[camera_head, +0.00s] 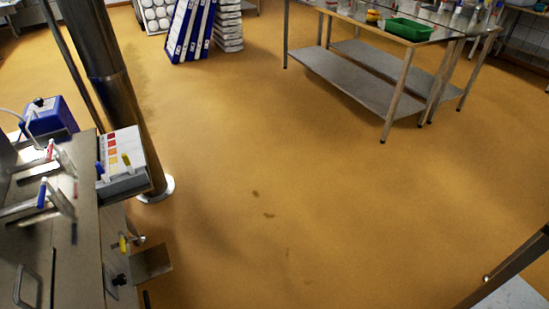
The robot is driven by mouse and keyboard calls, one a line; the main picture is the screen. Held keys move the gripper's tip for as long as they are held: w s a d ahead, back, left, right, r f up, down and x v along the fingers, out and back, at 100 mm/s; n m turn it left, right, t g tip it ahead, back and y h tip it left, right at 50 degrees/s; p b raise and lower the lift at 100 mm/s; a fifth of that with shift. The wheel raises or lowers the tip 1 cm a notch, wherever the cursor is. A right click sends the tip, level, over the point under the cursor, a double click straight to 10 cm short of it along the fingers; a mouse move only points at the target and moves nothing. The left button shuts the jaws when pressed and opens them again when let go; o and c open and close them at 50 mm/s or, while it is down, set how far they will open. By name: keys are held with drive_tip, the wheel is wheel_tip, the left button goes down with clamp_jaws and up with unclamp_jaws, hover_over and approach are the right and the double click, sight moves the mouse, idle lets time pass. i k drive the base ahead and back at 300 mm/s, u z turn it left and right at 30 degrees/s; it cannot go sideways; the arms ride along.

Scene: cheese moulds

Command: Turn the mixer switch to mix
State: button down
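No label that says mixer or mix is readable. A small black knob (119,279) sits on a plate on the side of the steel machine (75,262) at the lower left; it may be the switch, but I cannot tell its setting. Another small dark knob (39,102) shows on top of a blue box (52,117) at the far left. My gripper is not in view.
A grey box with coloured squares (123,160) sits on the machine's edge, beside a steel column (118,100). A small metal ledge (152,262) juts out below. A steel table (350,75) with a green tray (409,29) stands at the upper right. The middle floor is clear.

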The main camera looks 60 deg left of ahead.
sight(121, 280)
drive_tip(key=u, duration=0.05)
drive_tip(key=i, duration=0.3)
drive_tip(key=u, duration=3.95)
drive_tip(key=i, duration=1)
drive_tip(key=k, duration=0.4)
drive_tip(key=z, duration=0.2)
drive_tip(key=i, duration=0.2)
drive_tip(key=u, duration=0.1)
